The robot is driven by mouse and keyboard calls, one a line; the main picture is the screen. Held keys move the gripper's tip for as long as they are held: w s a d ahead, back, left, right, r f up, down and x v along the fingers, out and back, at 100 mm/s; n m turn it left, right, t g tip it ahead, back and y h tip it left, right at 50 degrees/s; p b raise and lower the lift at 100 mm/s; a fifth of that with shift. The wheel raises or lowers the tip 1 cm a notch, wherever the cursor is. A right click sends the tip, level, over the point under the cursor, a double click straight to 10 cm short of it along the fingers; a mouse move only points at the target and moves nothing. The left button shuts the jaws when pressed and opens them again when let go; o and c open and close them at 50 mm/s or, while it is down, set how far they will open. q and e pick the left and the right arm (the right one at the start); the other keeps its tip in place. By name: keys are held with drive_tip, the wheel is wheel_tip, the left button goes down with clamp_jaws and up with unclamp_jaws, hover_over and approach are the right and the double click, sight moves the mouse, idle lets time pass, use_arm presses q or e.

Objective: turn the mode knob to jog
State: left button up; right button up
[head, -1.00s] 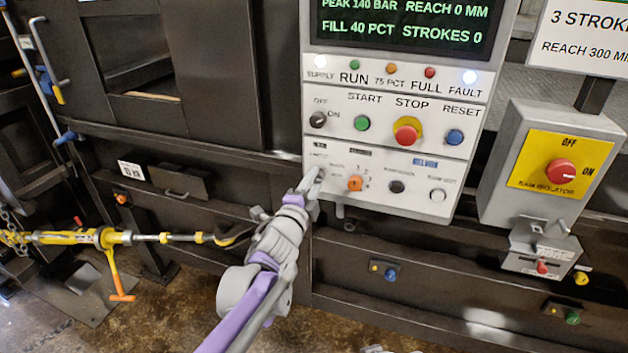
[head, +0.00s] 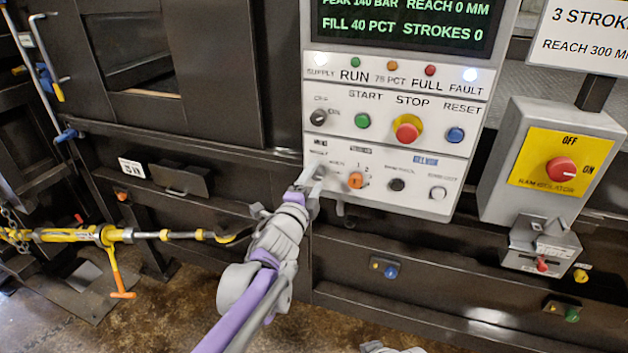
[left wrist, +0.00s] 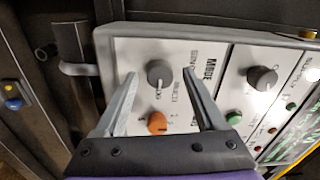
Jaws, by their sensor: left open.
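The mode knob (left wrist: 158,73) is a round dark grey knob beside the MODE label on the white control panel (left wrist: 140,40). In the left wrist view it shows between the two fingertips of my open left gripper, with a gap on either side. Whether the fingertips reach to its depth is hard to tell. In the head view my left gripper (head: 314,172) is at the lower left corner of the panel and its fingers hide the knob.
An orange knob (head: 355,180) is close to the right of my left gripper. The supply knob (head: 318,117) is above. The red stop button (head: 406,129) and a grey isolator box (head: 548,150) are farther right.

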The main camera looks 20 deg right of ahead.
use_arm(q)
drive_tip(key=shift+s, duration=0.1)
drive_tip(key=b+v, duration=0.1)
drive_tip(key=v, duration=0.9)
drive_tip(key=shift+s+a+b, duration=0.25)
drive_tip(key=shift+b, duration=0.15)
use_arm(e)
drive_tip(key=shift+s+f, duration=0.3)
drive_tip(key=shift+f, duration=0.35)
drive_tip(key=shift+s+f, duration=0.25)
drive_tip(key=shift+f, duration=0.35)
use_arm(q)
drive_tip(key=shift+f, duration=0.1)
